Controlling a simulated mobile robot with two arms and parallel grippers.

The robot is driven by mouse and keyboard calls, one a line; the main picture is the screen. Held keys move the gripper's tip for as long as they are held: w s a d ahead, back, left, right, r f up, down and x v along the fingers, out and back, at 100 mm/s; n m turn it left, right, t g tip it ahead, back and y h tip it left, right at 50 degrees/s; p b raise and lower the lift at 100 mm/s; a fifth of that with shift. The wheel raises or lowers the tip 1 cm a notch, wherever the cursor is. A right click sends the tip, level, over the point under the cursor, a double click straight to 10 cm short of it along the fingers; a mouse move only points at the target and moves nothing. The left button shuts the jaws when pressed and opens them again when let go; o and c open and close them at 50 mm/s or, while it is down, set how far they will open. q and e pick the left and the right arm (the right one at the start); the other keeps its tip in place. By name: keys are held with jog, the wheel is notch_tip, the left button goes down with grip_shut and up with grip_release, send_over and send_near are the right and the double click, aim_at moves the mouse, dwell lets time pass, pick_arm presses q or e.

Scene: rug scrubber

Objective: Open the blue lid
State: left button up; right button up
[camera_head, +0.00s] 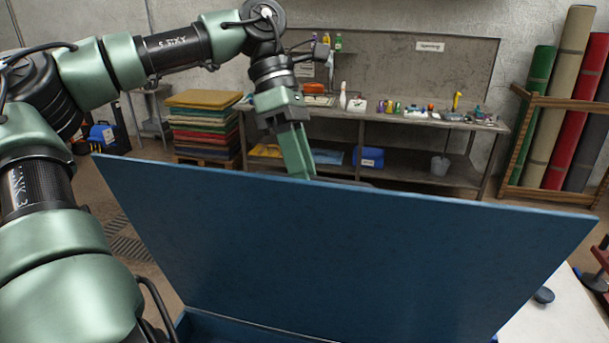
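The blue lid (340,255) stands raised, its broad face toward me and its top edge running across the view. A strip of the blue box (225,328) shows below it at the bottom edge of the view; most of the box is out of frame. My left gripper (299,172) points down at the middle of the lid's top edge, with its fingertips at or just behind that edge. Whether it touches the lid is unclear, and the finger gap cannot be made out. My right gripper is not in view.
A workbench (390,117) with bottles and small items stands against the back wall. Stacked rugs (204,125) are at its left, rolled rugs in a wooden rack (520,140) at its right. A white surface (560,318) with a dark round object (543,295) is at lower right.

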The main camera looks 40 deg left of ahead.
pick_arm(q)
jog(key=b+v, duration=0.1)
jog(key=v, duration=0.6)
jog(key=shift+a+r+b, duration=0.2)
jog(key=shift+b, duration=0.15)
jog(key=w+a+r+p, duration=0.1)
jog(key=w+a+p, duration=0.1)
jog(key=w+a, duration=0.3)
jog(key=shift+w+a+r, duration=0.15)
jog(key=shift+a+r, duration=0.25)
jog(key=shift+a, duration=0.7)
